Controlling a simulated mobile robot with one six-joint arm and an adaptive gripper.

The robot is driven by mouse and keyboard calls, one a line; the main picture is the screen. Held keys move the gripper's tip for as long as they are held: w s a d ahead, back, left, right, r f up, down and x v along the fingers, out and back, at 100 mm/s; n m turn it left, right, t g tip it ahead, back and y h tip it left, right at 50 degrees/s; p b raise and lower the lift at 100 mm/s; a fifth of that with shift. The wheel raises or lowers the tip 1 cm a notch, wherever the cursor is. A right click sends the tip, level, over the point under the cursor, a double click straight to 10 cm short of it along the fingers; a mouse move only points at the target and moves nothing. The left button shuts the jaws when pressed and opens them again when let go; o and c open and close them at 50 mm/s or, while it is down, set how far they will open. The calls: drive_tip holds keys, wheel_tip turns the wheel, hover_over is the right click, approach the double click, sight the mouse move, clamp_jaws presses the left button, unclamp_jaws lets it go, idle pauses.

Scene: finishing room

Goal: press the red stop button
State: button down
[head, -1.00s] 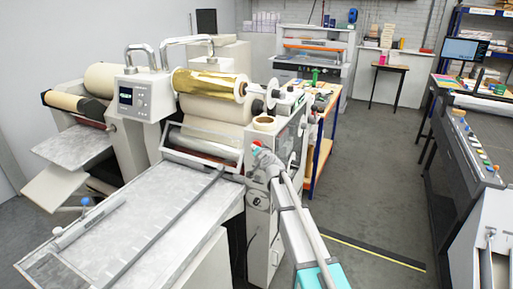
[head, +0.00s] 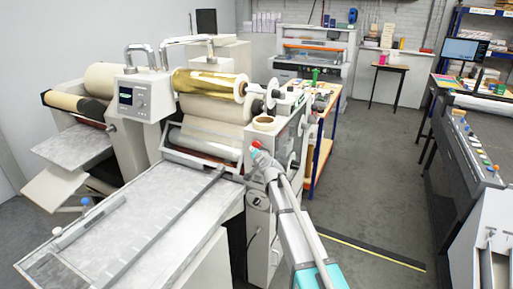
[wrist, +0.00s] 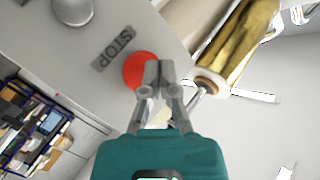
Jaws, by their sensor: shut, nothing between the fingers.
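The red stop button (wrist: 135,72) shows in the wrist view as a round red cap on a grey panel, beside a dark STOP label (wrist: 113,48). My gripper (wrist: 158,68) is shut and empty. Its fingertips overlap the right part of the button in this view and hide some of it. I cannot tell whether they touch it. In the head view a small red spot of the button (head: 256,143) shows on the laminating machine's near right side, just above the end of my arm. The fingertips are hard to make out there.
The machine (head: 258,189) has a gold foil roll (head: 210,84) above, also close to the gripper's right in the wrist view (wrist: 240,40). A flat feed table (head: 130,220) lies to the left. A round grey knob (wrist: 73,10) sits near the label. Floor is open to the right.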

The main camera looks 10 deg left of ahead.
drive_tip(key=shift+s+a, duration=0.3)
drive_tip(key=shift+s, duration=0.45)
drive_tip(key=shift+s+a, duration=0.25)
drive_tip(key=shift+s, duration=0.55)
drive_tip(key=shift+s+a, duration=0.3)
drive_tip(key=shift+s, duration=0.45)
drive_tip(key=shift+d, duration=0.1)
drive_tip(key=s+d+f+n+g+h+b, duration=0.1)
drive_tip(key=s+d+f+n+g+h, duration=0.2)
drive_tip(key=s+d+f+g, duration=0.9)
drive_tip(key=s+d+f+g+h, duration=0.1)
drive_tip(key=s+d+f+h, duration=0.1)
drive_tip(key=s+d, duration=0.7)
drive_tip(key=s+d+f+g+h+b, duration=0.1)
drive_tip(key=s+d+f, duration=0.3)
drive_tip(key=s+d, duration=0.4)
drive_tip(key=s+h, duration=0.1)
drive_tip(key=s, duration=0.4)
drive_tip(key=shift+s+d+m+g, duration=0.25)
drive_tip(key=shift+d+m+g, duration=0.05)
drive_tip(key=shift+d+g, duration=0.1)
